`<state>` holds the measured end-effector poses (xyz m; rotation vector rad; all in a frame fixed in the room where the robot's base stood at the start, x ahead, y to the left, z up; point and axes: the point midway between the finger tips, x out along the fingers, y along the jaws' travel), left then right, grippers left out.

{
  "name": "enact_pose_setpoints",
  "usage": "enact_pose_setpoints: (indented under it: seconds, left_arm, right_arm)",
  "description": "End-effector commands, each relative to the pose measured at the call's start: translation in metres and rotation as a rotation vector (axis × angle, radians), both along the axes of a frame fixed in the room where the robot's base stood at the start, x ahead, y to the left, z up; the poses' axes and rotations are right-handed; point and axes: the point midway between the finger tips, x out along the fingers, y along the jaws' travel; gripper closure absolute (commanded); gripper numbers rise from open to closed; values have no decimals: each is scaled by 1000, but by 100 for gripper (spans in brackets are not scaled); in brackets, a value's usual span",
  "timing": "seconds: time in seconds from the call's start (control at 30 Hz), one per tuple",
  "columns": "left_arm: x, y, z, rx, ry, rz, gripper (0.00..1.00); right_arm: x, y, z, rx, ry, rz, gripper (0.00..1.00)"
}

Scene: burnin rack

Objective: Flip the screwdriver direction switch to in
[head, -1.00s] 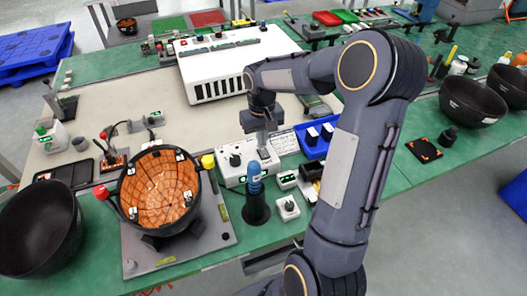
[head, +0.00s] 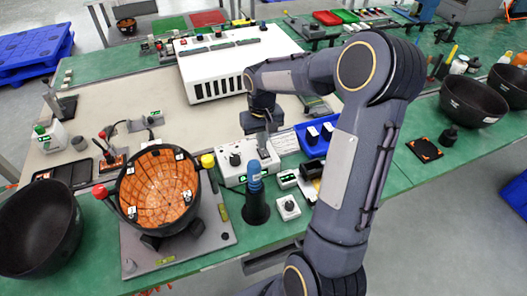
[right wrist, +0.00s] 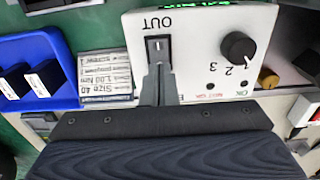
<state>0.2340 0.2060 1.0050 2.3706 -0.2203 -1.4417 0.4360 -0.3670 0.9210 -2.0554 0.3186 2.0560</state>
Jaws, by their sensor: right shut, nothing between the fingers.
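The white screwdriver controller box (head: 232,176) stands on the bench near the middle of the head view. In the right wrist view its panel (right wrist: 198,70) appears upside down, with a black rocker direction switch (right wrist: 158,49) beside the label OUT. The label at the switch's other end is hidden by my fingers. My right gripper (right wrist: 158,72) is shut and empty, its fingertips at the switch's lower edge in that view; I cannot tell whether they touch it. In the head view the right gripper (head: 263,147) points down over the box. My left gripper is not in view.
A blue-topped screwdriver (head: 254,181) stands in a black holder (head: 256,208) in front of the box. A black knob (right wrist: 238,46) is beside the switch. A blue tray (head: 313,140) is to the right. A bowl with an orange inside (head: 160,190) is to the left.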

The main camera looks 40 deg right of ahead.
Motion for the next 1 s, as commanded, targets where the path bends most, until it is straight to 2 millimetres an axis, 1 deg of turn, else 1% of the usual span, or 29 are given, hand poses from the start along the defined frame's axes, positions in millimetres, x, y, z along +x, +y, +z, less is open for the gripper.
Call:
enact_pose_setpoints:
  seconds: [0.6, 0.77, 1.0]
  left_arm:
    - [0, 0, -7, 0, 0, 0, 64]
    - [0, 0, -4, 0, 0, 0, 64]
    - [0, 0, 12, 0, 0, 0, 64]
  right_arm:
    - [0, 0, -10, 0, 0, 0, 100]
    - [0, 0, -6, 0, 0, 0, 100]
    - [0, 0, 13, 0, -1, 0, 100]
